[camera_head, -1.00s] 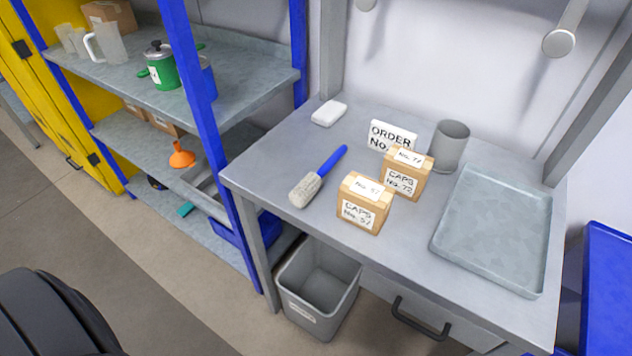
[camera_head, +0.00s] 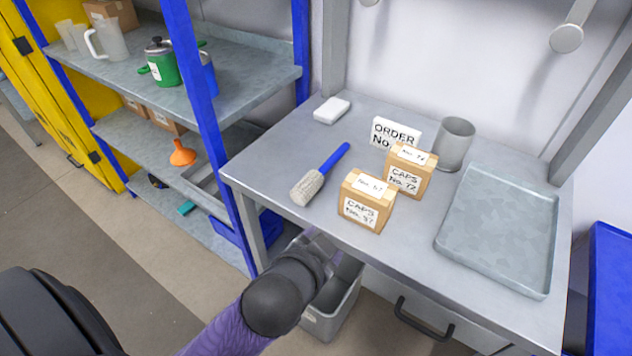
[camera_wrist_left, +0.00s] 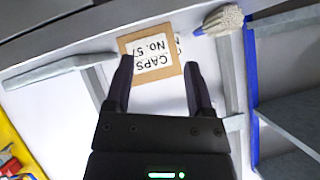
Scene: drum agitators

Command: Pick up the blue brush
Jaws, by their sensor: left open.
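The blue brush (camera_head: 322,174) lies on the grey workbench (camera_head: 270,155), with its blue handle pointing to the back right and its pale bristle head near the front edge. In the left wrist view its bristle head (camera_wrist_left: 224,19) and part of the handle show at the top right. My left gripper (camera_wrist_left: 158,70) is open and empty, with the "CAPS No. 57" carton (camera_wrist_left: 150,52) beyond its fingertips and the brush off to one side. In the head view my left arm is in front of the bench, below the brush; its fingers are hard to make out there.
The No. 57 carton (camera_head: 366,202) stands just right of the brush, with the No. 72 carton (camera_head: 408,170), order sign, grey cup (camera_head: 455,143) and tray (camera_head: 497,230) beyond. A white block (camera_head: 331,111) lies behind. A grey bin (camera_head: 335,315) stands below.

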